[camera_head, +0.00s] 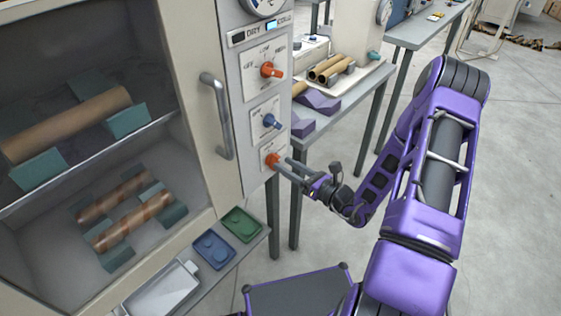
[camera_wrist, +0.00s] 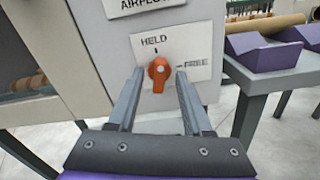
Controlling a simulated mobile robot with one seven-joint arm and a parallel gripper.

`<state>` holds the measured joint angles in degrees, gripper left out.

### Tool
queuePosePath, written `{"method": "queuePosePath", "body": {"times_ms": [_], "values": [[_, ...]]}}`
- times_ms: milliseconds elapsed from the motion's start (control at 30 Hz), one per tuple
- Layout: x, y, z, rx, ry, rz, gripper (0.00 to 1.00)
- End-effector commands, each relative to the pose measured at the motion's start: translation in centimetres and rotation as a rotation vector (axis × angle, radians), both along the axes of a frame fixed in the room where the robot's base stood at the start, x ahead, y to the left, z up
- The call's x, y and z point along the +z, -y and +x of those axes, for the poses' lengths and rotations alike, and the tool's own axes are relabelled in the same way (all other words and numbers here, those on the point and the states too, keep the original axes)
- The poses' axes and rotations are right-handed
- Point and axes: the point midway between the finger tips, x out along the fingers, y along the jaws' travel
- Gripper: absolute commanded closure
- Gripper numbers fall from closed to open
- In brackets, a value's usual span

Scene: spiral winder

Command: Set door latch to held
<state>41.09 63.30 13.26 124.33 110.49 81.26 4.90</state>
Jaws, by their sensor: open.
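The door latch is an orange knob (camera_wrist: 159,73) on a white plate marked HELD above and FREE to the right. Its long part looks roughly upright in the wrist view; I cannot tell for sure which mark it points to. In the head view the knob (camera_head: 272,160) is the lowest of three on the panel beside the oven door. My gripper (camera_wrist: 160,80) is open, with one finger on each side of the knob and a gap visible on both sides. In the head view my gripper (camera_head: 282,165) reaches the knob from the right.
Above the latch are a blue knob (camera_head: 271,121) and a larger orange knob (camera_head: 271,70). The door handle (camera_head: 216,116) stands out to the left. A table (camera_head: 350,99) with tubes and purple cradles stands close behind on the right. Open floor lies further right.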

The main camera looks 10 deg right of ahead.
Motion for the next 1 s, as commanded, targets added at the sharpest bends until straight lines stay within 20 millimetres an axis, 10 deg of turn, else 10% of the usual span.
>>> {"method": "queuePosePath", "body": {"times_ms": [533, 833, 1000], "values": [[0.0, -1.6, 2.3, 0.000, -0.001, 0.000, 0.50], [0.0, -1.6, 2.2, 0.000, -0.001, 0.000, 1.00], [0.0, -1.6, 2.2, 0.000, -0.001, 0.000, 1.00]]}}
